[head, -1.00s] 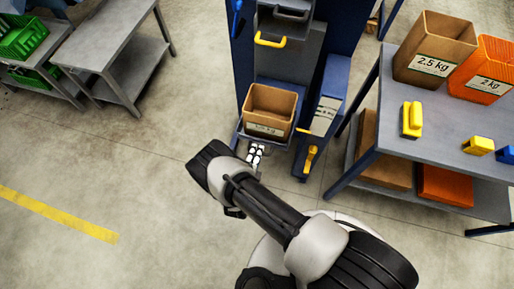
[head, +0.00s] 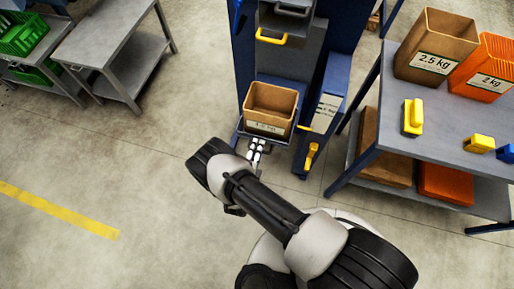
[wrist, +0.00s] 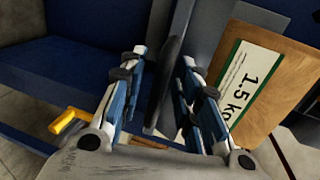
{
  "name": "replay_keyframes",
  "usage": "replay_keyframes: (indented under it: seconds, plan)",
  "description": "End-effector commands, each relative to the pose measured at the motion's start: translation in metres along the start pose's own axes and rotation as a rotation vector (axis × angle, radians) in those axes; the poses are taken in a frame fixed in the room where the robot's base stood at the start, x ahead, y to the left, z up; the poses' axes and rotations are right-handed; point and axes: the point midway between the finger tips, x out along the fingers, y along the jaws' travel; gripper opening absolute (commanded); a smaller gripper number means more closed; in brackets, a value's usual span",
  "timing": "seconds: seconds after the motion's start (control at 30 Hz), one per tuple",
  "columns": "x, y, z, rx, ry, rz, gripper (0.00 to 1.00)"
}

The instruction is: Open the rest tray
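A tan box (head: 269,101) sits on a low blue ledge (head: 240,134) at the foot of the blue machine. I cannot tell for sure which part is the rest tray. My gripper (head: 258,143) is at the ledge's front, just below the box. In the wrist view its fingers (wrist: 160,72) are apart, with a dark upright bar (wrist: 170,75) between them; whether they touch it is unclear. The box, labelled 1.5 kg, shows at the right of the wrist view (wrist: 275,75). A yellow handle (wrist: 65,121) is left of the fingers.
A grey tray with a yellow handle (head: 271,40) is higher on the machine. A yellow lever (head: 312,155) is at its lower right. A grey table (head: 450,100) with boxes stands right, close to my arm. Grey tables (head: 112,50) stand left; floor between is clear.

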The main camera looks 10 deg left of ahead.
Motion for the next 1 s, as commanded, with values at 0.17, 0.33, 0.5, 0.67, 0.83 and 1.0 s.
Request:
replay_keyframes:
  seconds: [0.17, 0.33, 0.5, 0.67, 0.83, 1.0]
  plan:
    - [-0.004, 0.001, 0.0, -0.001, -0.001, 0.001, 0.3]
    - [-0.027, 0.001, 0.002, -0.004, -0.006, 0.002, 0.3]
    - [-0.065, 0.0, 0.002, -0.004, -0.008, 0.0, 0.3]
    - [-0.094, 0.0, 0.002, -0.002, -0.007, 0.0, 0.3]
    - [-0.113, 0.0, 0.001, -0.002, -0.003, 0.001, 0.3]
    - [-0.12, 0.0, 0.0, 0.0, -0.001, 0.0, 0.3]
